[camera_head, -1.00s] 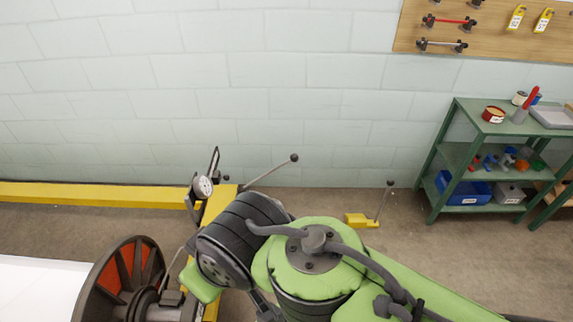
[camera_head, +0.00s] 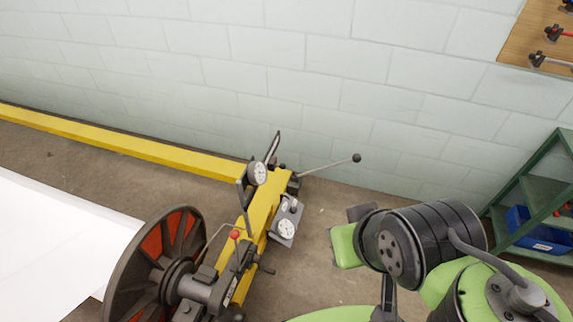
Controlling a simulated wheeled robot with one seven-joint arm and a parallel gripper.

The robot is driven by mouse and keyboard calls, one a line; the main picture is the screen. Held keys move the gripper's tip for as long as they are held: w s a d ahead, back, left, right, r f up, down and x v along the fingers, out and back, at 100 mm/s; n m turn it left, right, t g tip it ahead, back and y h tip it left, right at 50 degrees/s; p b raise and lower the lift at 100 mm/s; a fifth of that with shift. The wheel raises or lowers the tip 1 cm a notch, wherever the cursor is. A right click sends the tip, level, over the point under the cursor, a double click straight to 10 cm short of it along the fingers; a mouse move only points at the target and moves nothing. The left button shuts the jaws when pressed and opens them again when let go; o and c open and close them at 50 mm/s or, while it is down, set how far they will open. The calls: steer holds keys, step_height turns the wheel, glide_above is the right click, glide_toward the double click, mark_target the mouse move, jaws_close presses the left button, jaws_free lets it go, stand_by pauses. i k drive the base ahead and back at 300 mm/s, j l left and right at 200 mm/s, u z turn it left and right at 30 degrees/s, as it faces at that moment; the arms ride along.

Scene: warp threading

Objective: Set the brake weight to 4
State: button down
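A yellow machine frame (camera_head: 262,205) stands near the wall beside a large beam flange (camera_head: 150,275) with orange-red panels. A round white gauge (camera_head: 257,172) is on the frame, and a grey box with a second white dial (camera_head: 286,229) sits on its right side. Their readings are too small to tell. A lever with a red knob (camera_head: 235,236) rises by the flange hub. A long rod with a black ball (camera_head: 355,157) points right. I cannot tell which part is the brake weight. My green and black arm is at the lower right; my gripper's fingers do not show.
A white sheet (camera_head: 55,250) runs to the flange at the left. A yellow rail (camera_head: 120,145) lies along the wall. A green shelf (camera_head: 525,200) with a blue bin (camera_head: 535,232) stands at right. Floor is clear between frame and shelf.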

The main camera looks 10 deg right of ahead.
mark_target(272, 164)
steer(key=i+l+u, duration=0.25)
steer(key=u, duration=0.15)
steer(key=i+l+u, duration=0.15)
steer(key=l+u, duration=0.25)
steer(key=i+l+u, duration=0.15)
steer(key=u, duration=0.2)
steer(key=i+l+u, duration=0.1)
steer(key=l+u, duration=0.7)
steer(key=l, duration=0.1)
